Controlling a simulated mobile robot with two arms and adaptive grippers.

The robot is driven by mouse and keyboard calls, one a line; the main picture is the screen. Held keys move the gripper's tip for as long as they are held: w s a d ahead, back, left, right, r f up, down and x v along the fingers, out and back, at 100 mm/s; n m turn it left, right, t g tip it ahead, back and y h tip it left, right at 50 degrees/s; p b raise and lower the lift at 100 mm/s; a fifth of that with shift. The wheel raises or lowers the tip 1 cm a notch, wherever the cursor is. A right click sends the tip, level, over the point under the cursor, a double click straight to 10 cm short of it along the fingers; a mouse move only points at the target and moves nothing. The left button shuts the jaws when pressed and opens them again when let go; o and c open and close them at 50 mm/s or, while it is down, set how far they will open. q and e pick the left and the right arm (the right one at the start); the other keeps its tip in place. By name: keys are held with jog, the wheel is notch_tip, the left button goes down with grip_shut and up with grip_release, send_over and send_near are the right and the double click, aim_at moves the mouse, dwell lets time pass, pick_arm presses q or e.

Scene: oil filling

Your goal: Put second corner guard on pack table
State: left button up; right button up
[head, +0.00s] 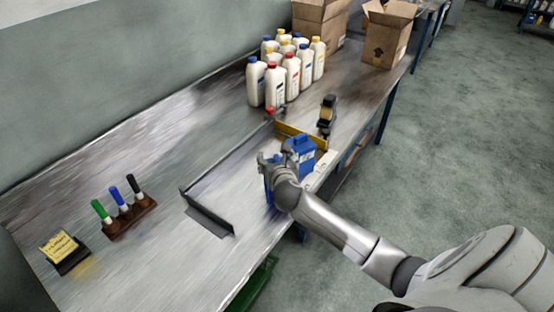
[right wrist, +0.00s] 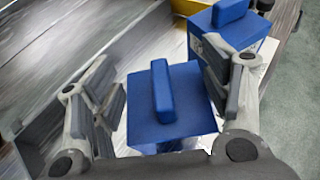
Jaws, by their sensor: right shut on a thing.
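My right gripper (head: 277,160) is shut on a blue block-like corner guard with a raised rib on top. The guard fills the space between the fingers in the right wrist view (right wrist: 180,128), and part of it shows below the gripper in the head view (head: 269,191). Whether its underside touches the table is hidden. A second blue guard (head: 301,148) of like shape stands just beyond, near the yellow strip; it also shows in the right wrist view (right wrist: 245,35). The metal pack table (head: 150,150) runs along the wall. My left gripper is not in view.
A dark angled strip (head: 207,212) and a yellow strip (head: 318,141) edge the area by my gripper. A black-and-yellow tool (head: 327,112), several white bottles (head: 291,79) and cardboard boxes (head: 388,35) stand farther back. A marker holder (head: 131,221) and note pad (head: 62,248) are at left.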

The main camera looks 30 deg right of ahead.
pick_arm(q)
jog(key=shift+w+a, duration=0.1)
pick_arm(e)
jog(key=shift+f, duration=0.1)
jog(key=o, duration=1)
jog(key=shift+c, duration=0.2)
jog(key=o, duration=0.4)
jog(key=shift+c, duration=0.2)
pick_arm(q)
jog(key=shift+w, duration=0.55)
pick_arm(e)
jog(key=shift+s, duration=0.1)
pick_arm(q)
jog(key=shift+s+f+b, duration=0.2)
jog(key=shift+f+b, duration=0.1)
jog(key=shift+b, duration=0.05)
pick_arm(e)
jog(key=v, duration=1.2)
